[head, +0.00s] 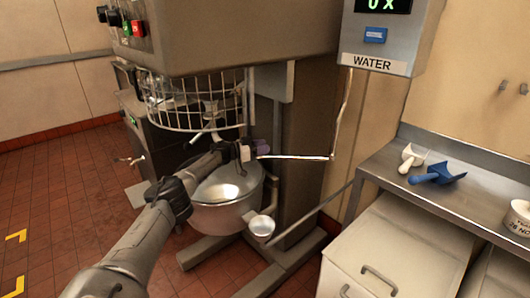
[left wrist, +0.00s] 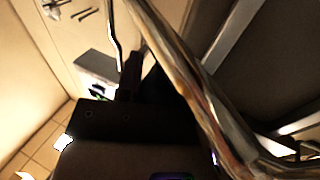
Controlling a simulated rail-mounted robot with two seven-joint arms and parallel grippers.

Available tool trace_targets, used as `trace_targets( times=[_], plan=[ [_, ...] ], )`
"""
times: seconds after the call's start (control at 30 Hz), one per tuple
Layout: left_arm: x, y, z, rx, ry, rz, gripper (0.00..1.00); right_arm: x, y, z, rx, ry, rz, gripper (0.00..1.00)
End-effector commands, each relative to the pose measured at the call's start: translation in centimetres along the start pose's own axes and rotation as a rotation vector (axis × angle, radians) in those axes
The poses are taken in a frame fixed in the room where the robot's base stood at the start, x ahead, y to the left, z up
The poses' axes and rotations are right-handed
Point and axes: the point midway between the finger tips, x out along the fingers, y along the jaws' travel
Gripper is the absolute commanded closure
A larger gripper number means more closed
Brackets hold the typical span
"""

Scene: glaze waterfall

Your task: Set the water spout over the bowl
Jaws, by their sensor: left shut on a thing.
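The water spout (head: 298,157) is a thin shiny metal pipe. It comes down from the grey WATER box and bends level to the left. My left gripper (head: 250,151) is shut on the spout near its left end, which the gripper partly hides. The large metal mixer bowl (head: 205,217) stands below and left of the gripper under the mixer. The gripper and spout end appear above the bowl's right rim; their exact depth is unclear. In the left wrist view the pipe (left wrist: 200,75) crosses close to the camera beside my dark gripper finger (left wrist: 131,72). My right gripper is not in view.
The wire guard (head: 195,115) and mixer head (head: 235,38) are above the bowl.

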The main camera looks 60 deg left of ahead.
Motion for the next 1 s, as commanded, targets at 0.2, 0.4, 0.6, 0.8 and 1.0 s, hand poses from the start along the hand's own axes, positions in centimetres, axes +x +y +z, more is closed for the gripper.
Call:
trace_targets(
  times=[0.2, 0.4, 0.6, 0.8, 1.0],
  plan=[
    [0.01, 0.00, 0.07, -0.001, -0.001, 0.003, 1.00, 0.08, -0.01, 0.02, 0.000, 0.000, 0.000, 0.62],
    [0.02, 0.02, 0.09, -0.001, -0.001, 0.003, 1.00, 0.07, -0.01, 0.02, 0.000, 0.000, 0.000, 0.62],
    [0.02, 0.01, 0.08, 0.000, -0.001, 0.002, 0.47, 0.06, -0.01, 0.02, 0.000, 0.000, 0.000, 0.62],
    [-0.01, -0.02, 0.05, 0.000, -0.001, 0.001, 0.42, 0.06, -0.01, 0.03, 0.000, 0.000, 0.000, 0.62],
    [0.14, 0.18, -0.10, 0.000, -0.002, 0.000, 0.42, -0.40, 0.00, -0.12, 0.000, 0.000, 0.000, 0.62]
  ],
)
